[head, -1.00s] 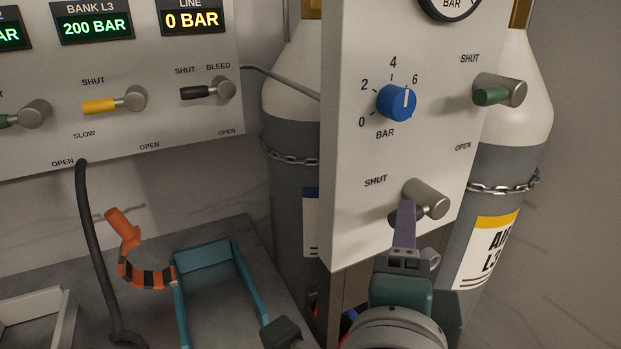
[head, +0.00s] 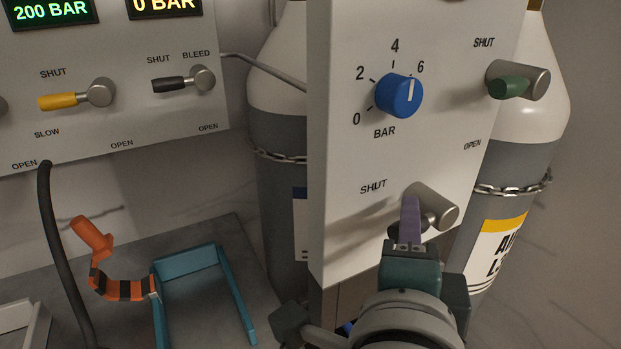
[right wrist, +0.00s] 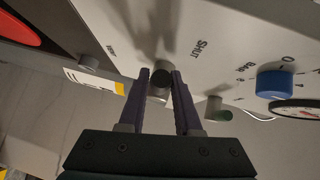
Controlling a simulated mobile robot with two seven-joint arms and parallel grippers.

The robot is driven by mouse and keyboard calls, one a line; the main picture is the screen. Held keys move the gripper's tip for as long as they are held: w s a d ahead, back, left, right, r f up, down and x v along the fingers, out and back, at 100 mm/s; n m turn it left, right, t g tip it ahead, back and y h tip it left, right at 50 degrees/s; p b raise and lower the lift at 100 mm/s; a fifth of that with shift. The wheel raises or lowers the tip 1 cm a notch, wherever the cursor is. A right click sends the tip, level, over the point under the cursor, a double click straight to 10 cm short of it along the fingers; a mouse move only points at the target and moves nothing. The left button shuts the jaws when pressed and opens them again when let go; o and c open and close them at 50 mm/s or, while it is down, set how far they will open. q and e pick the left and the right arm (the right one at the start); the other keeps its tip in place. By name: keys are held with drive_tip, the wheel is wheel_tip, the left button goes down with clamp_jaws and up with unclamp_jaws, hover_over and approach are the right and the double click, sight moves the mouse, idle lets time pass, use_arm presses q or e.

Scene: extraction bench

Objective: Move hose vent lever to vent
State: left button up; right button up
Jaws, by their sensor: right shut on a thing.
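The hose vent lever is at the bottom of the right-hand panel, below a SHUT label. Its metal pivot (head: 440,210) shows in the head view, while its handle is mostly hidden behind my gripper. My right gripper (head: 410,205) is at this lever, its purple fingers pointing up against the panel's lower part. In the right wrist view, the fingers (right wrist: 160,82) stand on both sides of the grey lever part (right wrist: 158,92) and are shut on it. A small label by it in that view is too small to read surely. My left gripper is not in view.
Above the lever are a blue pressure knob (head: 399,96) and a green lever (head: 511,87). Chained cylinders (head: 515,165) stand behind the panel. At left are yellow and black levers, a dark hose (head: 48,240), an orange-handled item (head: 92,235) and a blue open frame (head: 190,256) on the bench.

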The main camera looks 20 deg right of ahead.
clamp_jaws()
drive_tip(key=shift+f+n+h+b, duration=0.3)
drive_tip(key=shift+f+b, duration=0.15)
drive_tip(key=shift+b, duration=0.35)
drive_tip(key=d+f+n+t+y+b, duration=0.2)
drive_tip(key=n+t+y+b, duration=0.2)
drive_tip(key=n+t+b, duration=0.3)
drive_tip(key=d+f+n+t+y+b, duration=0.2)
drive_tip(key=n+t+b, duration=0.5)
drive_tip(key=n, duration=0.8)
drive_tip(key=shift+w+d+f+n+y+b, duration=0.15)
drive_tip(key=shift+w+d+n+y+b, duration=0.25)
drive_tip(key=shift+y+b, duration=0.75)
drive_tip(key=shift+s+d, duration=0.1)
drive_tip(key=shift+s, duration=0.05)
